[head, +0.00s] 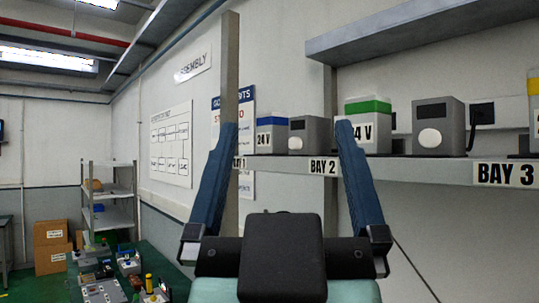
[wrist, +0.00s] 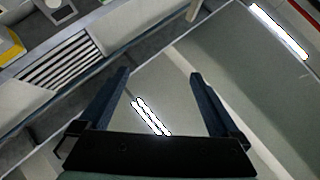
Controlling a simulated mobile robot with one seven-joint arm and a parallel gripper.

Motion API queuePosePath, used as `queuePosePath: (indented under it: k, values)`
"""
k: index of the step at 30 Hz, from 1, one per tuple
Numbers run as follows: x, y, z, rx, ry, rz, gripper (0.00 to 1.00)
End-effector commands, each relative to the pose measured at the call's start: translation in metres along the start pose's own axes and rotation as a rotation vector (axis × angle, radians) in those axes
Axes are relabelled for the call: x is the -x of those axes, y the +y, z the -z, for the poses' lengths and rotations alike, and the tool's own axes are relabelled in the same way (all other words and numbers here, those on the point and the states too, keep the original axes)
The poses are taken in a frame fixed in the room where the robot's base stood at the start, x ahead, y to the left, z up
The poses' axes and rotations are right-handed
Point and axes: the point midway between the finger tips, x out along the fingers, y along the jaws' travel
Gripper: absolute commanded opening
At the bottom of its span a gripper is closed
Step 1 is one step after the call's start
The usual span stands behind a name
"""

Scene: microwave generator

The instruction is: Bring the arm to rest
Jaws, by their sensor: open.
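My gripper (head: 287,128) stands up in the middle of the head view, its two dark blue fingers spread wide apart. Nothing is held between them. The bay shelf and its boxes show behind and between the fingers. In the wrist view my gripper (wrist: 159,74) is also open and empty, with only pale surfaces and a bright light strip showing between and beyond the fingers. No contact with anything can be seen.
The bay shelf (head: 440,173) runs along the wall, with a blue-banded box (head: 272,134), a green-topped box (head: 368,124) and grey chargers (head: 438,126). A grey upright post (head: 229,70) stands left.

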Motion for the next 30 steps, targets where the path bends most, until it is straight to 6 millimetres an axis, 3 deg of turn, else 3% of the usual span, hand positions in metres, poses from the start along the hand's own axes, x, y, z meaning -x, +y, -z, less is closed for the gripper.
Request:
queuePosePath:
  k: [4,16,30]
  values:
    - [0.016,-0.01,0.007,-0.053,0.04,0.039,0.98]
    - [0.017,-0.01,0.008,-0.058,0.046,0.042,0.98]
    - [0.091,-0.012,-0.07,-0.06,0.046,0.043,0.98]
